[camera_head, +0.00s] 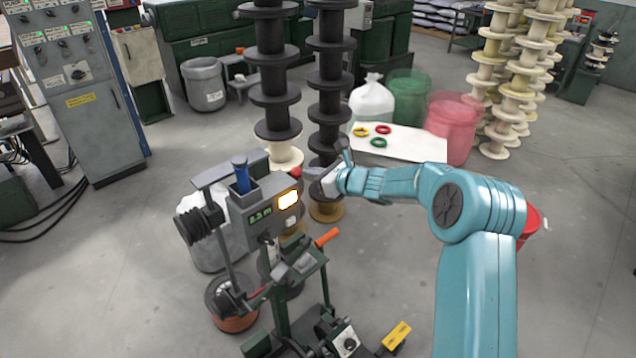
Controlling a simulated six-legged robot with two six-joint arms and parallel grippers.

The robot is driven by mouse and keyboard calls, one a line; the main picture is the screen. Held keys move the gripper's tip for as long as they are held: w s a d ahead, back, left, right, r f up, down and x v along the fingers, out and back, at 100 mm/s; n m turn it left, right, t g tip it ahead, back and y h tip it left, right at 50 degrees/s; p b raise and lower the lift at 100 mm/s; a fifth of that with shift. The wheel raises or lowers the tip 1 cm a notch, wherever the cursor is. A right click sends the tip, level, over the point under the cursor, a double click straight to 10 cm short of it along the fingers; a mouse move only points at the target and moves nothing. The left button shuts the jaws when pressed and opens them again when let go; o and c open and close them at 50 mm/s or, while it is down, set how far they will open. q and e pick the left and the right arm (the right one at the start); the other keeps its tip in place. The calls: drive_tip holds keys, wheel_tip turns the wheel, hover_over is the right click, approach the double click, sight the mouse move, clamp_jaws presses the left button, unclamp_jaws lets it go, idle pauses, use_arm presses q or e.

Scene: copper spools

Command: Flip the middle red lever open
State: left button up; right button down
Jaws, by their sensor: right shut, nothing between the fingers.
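The winding machine (262,212) stands at the centre left, with a lit display and a blue handle on top. An orange-red lever (327,237) sticks out to the upper right from its middle part. A small red knob (296,172) shows at its top right, and a thin red rod (260,295) lower left. I cannot tell for sure which is the middle lever. My right gripper (328,181) is shut and empty, to the right of the machine's top and above the orange-red lever, apart from it. My left gripper is out of view.
Tall stacks of dark spools (330,75) stand behind the machine. A white table (425,146) with coloured rings is behind my right arm, beside a red bin (455,120). A yellow pedal (397,335) sits low in front. Open floor lies to the left and right.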

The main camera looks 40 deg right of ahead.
drive_tip(key=w, duration=0.1)
drive_tip(key=w+r, duration=0.1)
drive_tip(key=shift+w+a+r, duration=0.15)
drive_tip(key=shift+w+a, duration=0.05)
drive_tip(key=shift+w, duration=0.1)
drive_tip(key=shift+r, duration=0.15)
idle(0.4)
